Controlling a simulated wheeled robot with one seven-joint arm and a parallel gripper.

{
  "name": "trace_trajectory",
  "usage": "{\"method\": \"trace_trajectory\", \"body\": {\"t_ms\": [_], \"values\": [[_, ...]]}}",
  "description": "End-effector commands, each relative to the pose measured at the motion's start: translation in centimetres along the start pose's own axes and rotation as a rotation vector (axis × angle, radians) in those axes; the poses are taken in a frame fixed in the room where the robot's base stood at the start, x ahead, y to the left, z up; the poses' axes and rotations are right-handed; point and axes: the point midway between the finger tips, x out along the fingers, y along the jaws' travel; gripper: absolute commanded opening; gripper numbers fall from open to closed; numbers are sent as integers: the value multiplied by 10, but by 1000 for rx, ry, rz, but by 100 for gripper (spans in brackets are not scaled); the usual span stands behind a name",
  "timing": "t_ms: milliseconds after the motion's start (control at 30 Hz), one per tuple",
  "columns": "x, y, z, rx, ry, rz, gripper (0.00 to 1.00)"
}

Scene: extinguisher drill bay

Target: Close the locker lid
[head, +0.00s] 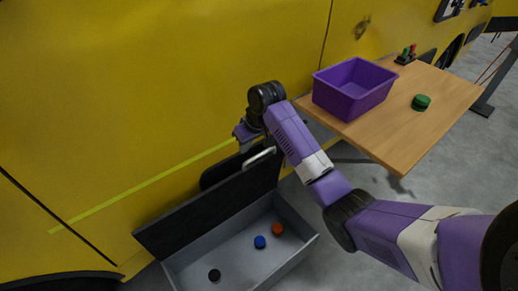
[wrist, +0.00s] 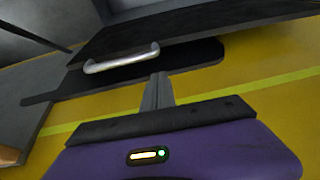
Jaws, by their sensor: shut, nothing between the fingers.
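The locker (head: 290,258) is a grey open box low against the yellow vehicle. Its dark lid (head: 205,208) stands raised and tilted at the vehicle side. A pale bar handle (head: 258,157) sits near the lid's right end, and it also shows in the wrist view (wrist: 122,60). My gripper (wrist: 157,80) is shut and empty, with its fingers pointing towards the dark panels near the handle. It appears apart from the handle; whether it touches the lid I cannot tell. In the head view its purple body (head: 244,132) is above the handle, and its fingertips are hidden.
A wooden table (head: 440,105) at the right bears a purple bin (head: 350,103) and a green round object (head: 421,102). The yellow vehicle (head: 110,110) walls off the left.

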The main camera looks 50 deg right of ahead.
Motion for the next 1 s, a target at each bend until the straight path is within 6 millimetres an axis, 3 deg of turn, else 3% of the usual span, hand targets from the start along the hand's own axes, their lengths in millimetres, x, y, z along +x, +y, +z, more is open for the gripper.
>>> {"method": "trace_trajectory", "body": {"t_ms": [33,100,200,333,800,1000], "values": [[-12,21,-5,4,-26,25,0],[-24,39,-6,9,-61,46,0],[-35,55,-6,14,-93,66,0],[-35,62,-5,17,-109,73,0],[37,66,3,16,-109,72,0],[56,67,5,16,-107,72,0]]}}
